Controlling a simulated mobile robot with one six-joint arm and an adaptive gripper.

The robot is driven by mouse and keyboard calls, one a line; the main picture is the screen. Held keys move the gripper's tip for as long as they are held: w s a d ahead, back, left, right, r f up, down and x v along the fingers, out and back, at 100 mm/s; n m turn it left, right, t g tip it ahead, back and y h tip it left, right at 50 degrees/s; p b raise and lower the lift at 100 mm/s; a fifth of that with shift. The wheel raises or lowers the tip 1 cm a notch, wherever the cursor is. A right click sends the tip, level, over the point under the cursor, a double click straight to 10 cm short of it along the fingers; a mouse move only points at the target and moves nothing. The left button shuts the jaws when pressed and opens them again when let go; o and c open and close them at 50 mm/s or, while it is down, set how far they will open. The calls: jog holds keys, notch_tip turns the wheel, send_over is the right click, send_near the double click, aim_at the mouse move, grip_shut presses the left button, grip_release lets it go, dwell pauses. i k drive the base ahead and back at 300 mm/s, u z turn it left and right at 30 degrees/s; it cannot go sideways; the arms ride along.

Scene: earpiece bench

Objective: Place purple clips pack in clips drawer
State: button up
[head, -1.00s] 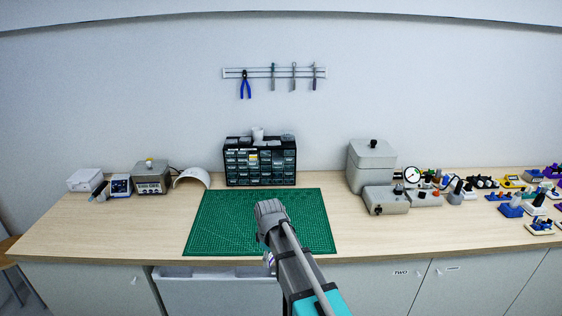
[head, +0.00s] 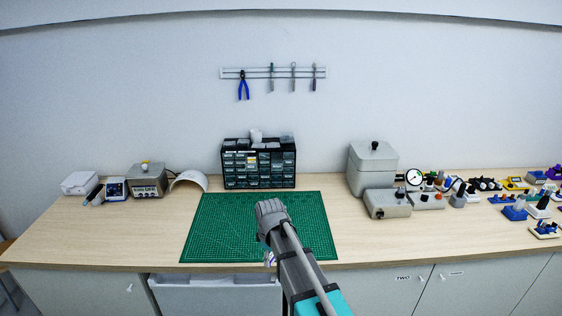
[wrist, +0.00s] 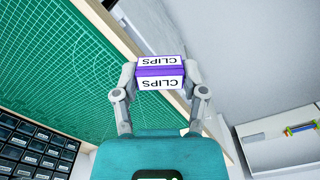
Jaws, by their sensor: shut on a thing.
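The purple clips pack (wrist: 160,72) is a small purple and white box marked CLIPS. My gripper (wrist: 160,78) is shut on it, with a finger on each side, near the bench's front edge in the wrist view. In the head view only a small part of the pack (head: 270,259) shows beside my arm, and my fingers are mostly hidden. A black cabinet of small drawers (head: 258,170) stands at the back of the bench; its labels are too small to read. A white drawer (head: 215,290) under the bench front appears pulled out. I cannot tell which drawer is for clips.
A green cutting mat (head: 225,225) lies clear before the cabinet. Grey boxes (head: 373,170) and several small devices stand at the right. A power supply (head: 148,182) and other instruments stand at the left. Tools hang on a wall rail (head: 272,73).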

aim_at(277, 161)
jog(key=i, duration=0.9)
jog(key=u, duration=0.05)
